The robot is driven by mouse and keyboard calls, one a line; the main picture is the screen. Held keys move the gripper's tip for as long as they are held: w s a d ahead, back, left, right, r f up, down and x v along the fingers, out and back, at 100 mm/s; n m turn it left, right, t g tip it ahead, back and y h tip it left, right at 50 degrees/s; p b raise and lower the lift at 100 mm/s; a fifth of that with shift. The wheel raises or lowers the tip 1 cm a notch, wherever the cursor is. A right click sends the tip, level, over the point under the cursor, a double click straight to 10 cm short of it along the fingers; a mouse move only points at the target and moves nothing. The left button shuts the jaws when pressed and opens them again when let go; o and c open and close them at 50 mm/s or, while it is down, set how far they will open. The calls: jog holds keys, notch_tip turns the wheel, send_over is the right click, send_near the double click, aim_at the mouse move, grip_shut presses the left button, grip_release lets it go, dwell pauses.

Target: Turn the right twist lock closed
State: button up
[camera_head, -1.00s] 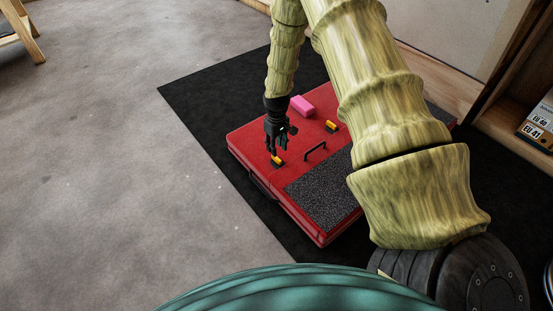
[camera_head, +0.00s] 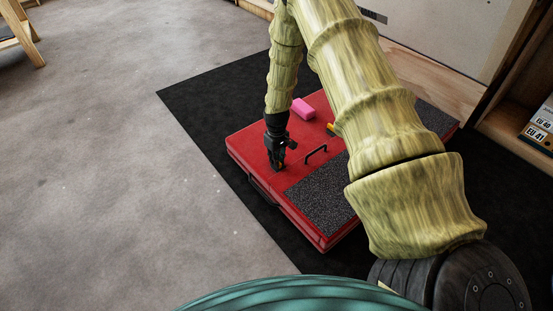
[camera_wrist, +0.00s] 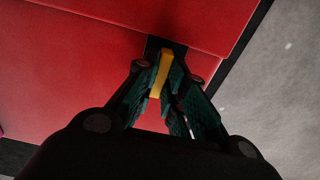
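A red case (camera_head: 240,144) lies flat on a black mat. My gripper (camera_head: 277,167) is down at the case's left part and hides the lock there in the head view. In the wrist view that lock's yellow handle (camera_wrist: 162,72) stands on a dark base at a seam of the red case. My gripper's fingers (camera_wrist: 164,88) are on both sides of the handle, with little gap. Whether they press on it cannot be told. A second yellow lock (camera_head: 331,127) shows farther right on the case, partly behind my arm.
A pink block (camera_head: 303,108) lies on the case behind my gripper. A dark speckled panel (camera_head: 318,190) covers the case's front right part.

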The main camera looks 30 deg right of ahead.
jog(key=shift+r+p, duration=0.15)
jog(key=shift+p, duration=0.25)
grip_shut()
jog(key=shift+m+p, duration=0.3)
jog(key=shift+p, duration=0.1)
jog(key=m+p, duration=0.1)
jog(key=p, duration=0.2)
jog(key=shift+r+m, duration=0.2)
jog(key=shift+m, duration=0.2)
jog(key=m+p, duration=0.3)
jog(key=p, duration=0.1)
jog(key=m+p, duration=0.3)
jog(key=m, duration=0.1)
jog(key=shift+f, duration=0.1)
jog(key=m+p, duration=0.3)
jog(key=m, duration=0.1)
jog(key=shift+w+f+m, duration=0.1)
jog(key=shift+m, duration=0.2)
jog(key=shift+f+m+p, duration=0.1)
jog(key=shift+m+p, duration=0.65)
jog(key=shift+m, duration=1.15)
